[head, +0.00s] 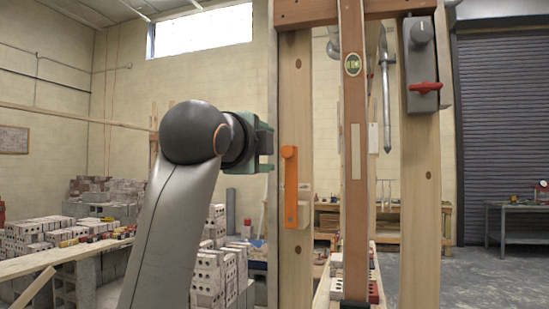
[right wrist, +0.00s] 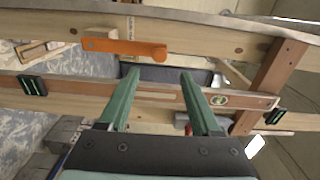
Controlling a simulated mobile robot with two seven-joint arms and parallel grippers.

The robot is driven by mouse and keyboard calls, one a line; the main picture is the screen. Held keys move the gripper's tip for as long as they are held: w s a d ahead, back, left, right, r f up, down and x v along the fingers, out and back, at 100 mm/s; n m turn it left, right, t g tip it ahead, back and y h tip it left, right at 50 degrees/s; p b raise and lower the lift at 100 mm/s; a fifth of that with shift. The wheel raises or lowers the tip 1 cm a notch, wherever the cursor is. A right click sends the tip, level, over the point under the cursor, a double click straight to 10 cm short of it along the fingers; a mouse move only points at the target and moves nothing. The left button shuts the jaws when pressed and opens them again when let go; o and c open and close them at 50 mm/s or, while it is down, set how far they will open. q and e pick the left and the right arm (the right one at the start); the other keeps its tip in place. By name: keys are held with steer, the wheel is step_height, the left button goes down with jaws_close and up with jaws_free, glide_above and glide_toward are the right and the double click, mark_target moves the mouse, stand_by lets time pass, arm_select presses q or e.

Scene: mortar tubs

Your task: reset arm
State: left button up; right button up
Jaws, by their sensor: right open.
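An orange arm (head: 290,187) hangs straight down on the front of the left wooden post, with its rounded end at the top. In the right wrist view the orange arm (right wrist: 125,47) lies sideways across the picture, above my fingertips. My right gripper (head: 267,148) is open and empty, just left of the post at the height of the orange arm's upper end. Its two green fingers show in the right wrist view (right wrist: 158,75), spread apart with nothing between them. I cannot tell how far the tips are from the post. My left gripper is not in view.
A brown bar (head: 353,120) with a green level vial (head: 352,64) stands between the two posts. A grey box (head: 420,62) with a red handle (head: 425,87) sits on the right post (head: 420,200). Bricks (head: 220,275) stand behind my arm.

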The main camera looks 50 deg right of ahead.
steer(key=shift+v, duration=0.85)
